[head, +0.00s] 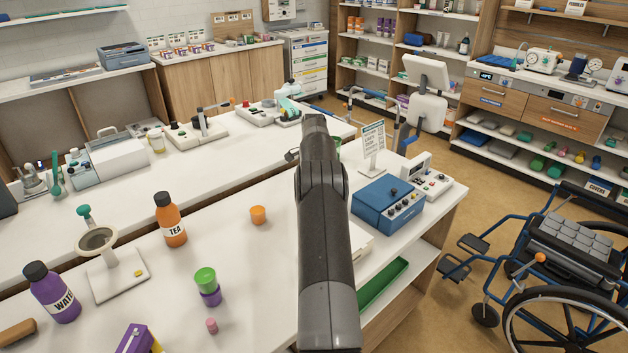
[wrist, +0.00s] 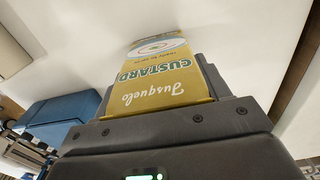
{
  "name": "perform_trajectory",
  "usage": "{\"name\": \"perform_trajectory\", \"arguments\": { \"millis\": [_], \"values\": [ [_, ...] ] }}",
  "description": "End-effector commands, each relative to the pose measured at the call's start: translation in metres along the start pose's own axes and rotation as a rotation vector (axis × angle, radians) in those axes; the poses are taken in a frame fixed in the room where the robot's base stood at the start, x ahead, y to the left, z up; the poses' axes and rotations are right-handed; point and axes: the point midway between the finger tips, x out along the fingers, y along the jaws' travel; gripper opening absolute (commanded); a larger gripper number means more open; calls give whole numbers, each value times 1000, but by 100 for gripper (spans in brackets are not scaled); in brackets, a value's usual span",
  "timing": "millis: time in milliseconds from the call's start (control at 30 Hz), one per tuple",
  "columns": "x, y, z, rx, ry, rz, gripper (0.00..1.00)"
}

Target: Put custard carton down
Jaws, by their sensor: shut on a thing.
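The custard carton (wrist: 165,75) shows in the wrist view, yellow-gold with a green and white label reading CUSTARD. My gripper (wrist: 158,92) is shut on it, with a dark finger on each side. A white surface (wrist: 235,35) lies behind the carton; I cannot tell whether the carton touches it. In the head view my dark arm reaches forward over the white table (head: 125,325), and it hides my gripper and the carton.
Right of my arm stand a blue device (head: 388,206) and a sign (head: 372,147). Table between cup and arm is clear.

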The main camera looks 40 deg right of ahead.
Motion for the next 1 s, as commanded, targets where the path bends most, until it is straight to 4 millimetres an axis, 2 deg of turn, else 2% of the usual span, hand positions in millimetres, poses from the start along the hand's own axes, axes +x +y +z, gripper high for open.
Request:
{"name": "perform_trajectory", "arguments": {
  "millis": [67,100,367,600,733,867,1000],
  "values": [
    [1,0,0,0,1,-1,29],
    [3,0,0,0,-1,1,70],
    [3,0,0,0,-1,1,91],
    [2,0,0,0,0,0,91],
    [-7,0,0,0,1,-1,91],
    [-30,0,0,0,2,-2,91],
    [-64,-1,0,-1,3,-3,91]
  ]
}}
